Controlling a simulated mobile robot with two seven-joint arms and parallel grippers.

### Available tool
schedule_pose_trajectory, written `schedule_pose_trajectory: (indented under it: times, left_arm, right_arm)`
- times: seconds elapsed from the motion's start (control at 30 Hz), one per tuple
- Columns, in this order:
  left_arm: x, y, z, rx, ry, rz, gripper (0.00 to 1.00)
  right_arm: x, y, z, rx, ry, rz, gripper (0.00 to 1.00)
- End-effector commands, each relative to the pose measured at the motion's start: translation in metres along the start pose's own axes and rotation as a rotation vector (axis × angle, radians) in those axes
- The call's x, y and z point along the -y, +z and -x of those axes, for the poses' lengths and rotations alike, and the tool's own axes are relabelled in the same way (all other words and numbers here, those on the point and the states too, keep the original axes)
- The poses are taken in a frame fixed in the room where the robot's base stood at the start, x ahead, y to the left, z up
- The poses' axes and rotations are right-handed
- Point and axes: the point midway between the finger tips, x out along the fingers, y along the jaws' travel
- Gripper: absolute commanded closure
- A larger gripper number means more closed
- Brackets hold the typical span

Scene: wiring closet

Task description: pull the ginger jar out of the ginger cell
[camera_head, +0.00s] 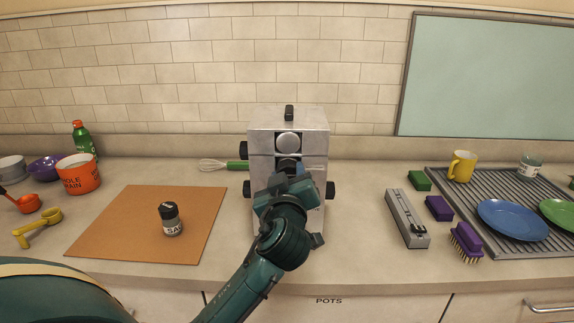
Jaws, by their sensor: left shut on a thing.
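A grey metal rack (262,143) stands upright in the middle of the counter. A round pale face (288,144) shows in its upper front, and black knob-like ends stick out at its sides and top. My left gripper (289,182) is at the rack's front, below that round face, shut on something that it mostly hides. I take this to be the ginger jar; no ginger label can be read. My gripper and wrist cover the lower front of the rack, so I cannot tell how far the jar is out of its cell. My right gripper is not in view.
A jar with a black lid (171,218) stands on an orange-brown mat (130,222) at left. A whisk (214,165) lies beside the rack. A long grey metal holder (406,217), brushes and a ribbed drainer (505,241) with plates are at right. Counter between rack and mat is clear.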

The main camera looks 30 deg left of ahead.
Motion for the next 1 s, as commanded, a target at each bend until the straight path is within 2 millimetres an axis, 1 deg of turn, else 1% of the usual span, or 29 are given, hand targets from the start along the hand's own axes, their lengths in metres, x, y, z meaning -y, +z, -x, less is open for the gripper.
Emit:
schedule_pose_trajectory:
  times: [0.43,0.77,1.0]
  left_arm:
    - [0.0,0.001,0.006,0.0,0.001,0.001,0.96]
    - [0.0,0.0,0.013,0.0,0.0,0.002,0.96]
    - [0.0,0.001,0.026,0.001,0.001,0.0,0.96]
  right_arm:
    - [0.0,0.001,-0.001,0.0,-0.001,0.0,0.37]
    - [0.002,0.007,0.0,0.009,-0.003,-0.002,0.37]
    - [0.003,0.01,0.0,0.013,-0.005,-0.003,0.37]
